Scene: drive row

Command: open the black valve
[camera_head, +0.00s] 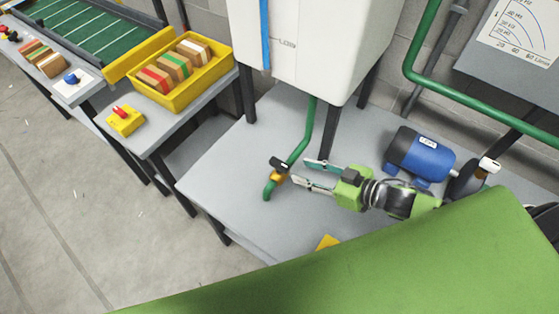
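The black valve (279,163) is a small dark handle on a brass-yellow body. It sits on the green pipe (305,139) that runs down from the white tank and ends in a downward spout over the grey table. My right gripper (300,173) comes in from the right, with its fingers pointing left toward the valve. The two fingers are apart with nothing between them, and the tips are just right of the handle. I cannot tell whether a tip touches it. My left gripper is not in view.
The white tank (310,50) stands on dark legs above the grey table (225,180). A blue motor (420,155) stands behind my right arm. A yellow piece (328,242) lies near the front edge. A yellow crate of blocks (140,91) is on the left table.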

